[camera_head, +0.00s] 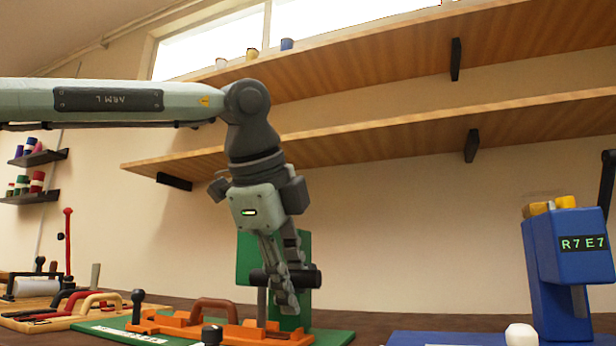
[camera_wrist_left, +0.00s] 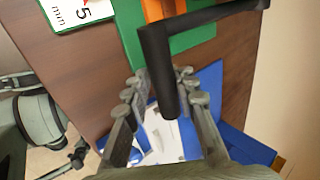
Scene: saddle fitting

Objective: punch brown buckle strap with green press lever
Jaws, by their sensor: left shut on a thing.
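The green press (camera_head: 246,262) stands on the bench with a black lever handle (camera_head: 312,279). My left gripper (camera_head: 284,292) points down and is shut on this lever handle. In the left wrist view the black handle (camera_wrist_left: 157,50) lies between the two fingers. A brown strap (camera_head: 214,304) arches up from an orange fixture (camera_head: 262,333) on the press's green base (camera_head: 335,338). The strap's buckle and the punch tip cannot be made out.
A blue machine (camera_head: 565,265) reading "R7 E7" stands at the right, with a blue base (camera_head: 440,339) beside the green one. Boards with red, tan and black straps (camera_head: 62,308) lie at the left. Wooden shelves (camera_head: 390,135) run along the wall behind my arm.

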